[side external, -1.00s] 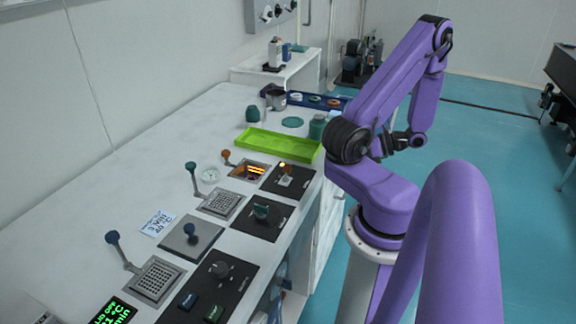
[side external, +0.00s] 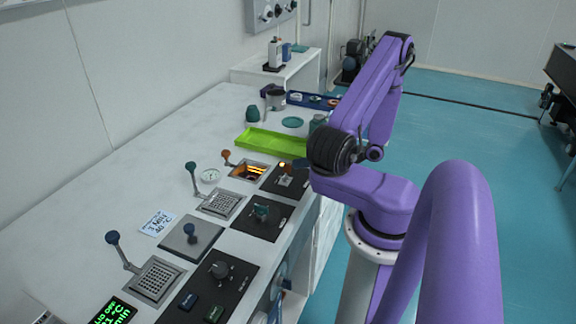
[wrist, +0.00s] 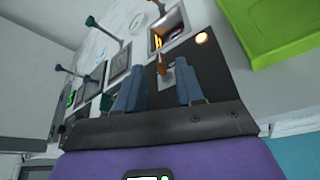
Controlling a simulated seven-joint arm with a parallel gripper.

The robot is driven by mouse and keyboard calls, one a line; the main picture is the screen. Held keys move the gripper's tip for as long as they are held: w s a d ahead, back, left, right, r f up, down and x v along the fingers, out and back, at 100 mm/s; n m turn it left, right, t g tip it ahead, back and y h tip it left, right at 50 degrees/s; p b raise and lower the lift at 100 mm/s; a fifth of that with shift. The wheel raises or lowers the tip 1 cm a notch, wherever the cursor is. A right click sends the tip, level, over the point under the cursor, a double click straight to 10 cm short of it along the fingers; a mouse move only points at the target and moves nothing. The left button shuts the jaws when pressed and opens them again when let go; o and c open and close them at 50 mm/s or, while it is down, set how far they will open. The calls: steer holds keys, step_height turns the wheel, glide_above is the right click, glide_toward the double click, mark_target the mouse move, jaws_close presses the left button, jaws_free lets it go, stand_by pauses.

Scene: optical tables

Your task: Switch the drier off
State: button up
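The drier looks to be the square well with an orange glow inside (side external: 248,173), which also shows in the wrist view (wrist: 168,32). Beside it is a black panel (side external: 273,186) with a lit orange lamp (wrist: 202,39) and a small switch on a light plate. The switch has an orange-brown lever (wrist: 163,63). My gripper (wrist: 158,88) is open, with its two blue-grey fingers apart over the panel. In the wrist view the lever shows between and beyond the fingertips. I cannot tell whether either finger touches it.
A bright green tray (side external: 277,144) lies just behind the panel. An orange-knobbed lever (side external: 227,155) stands beside the glowing well. Other panels with a green knob (side external: 261,212) and a dark knob (side external: 220,269) line the bench front. Green-knobbed and blue-knobbed levers rise farther left.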

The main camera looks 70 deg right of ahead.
mark_target(288, 165)
steer(key=shift+x, duration=2.65)
steer(key=shift+d, duration=0.1)
steer(key=shift+c, duration=0.3)
jaws_close()
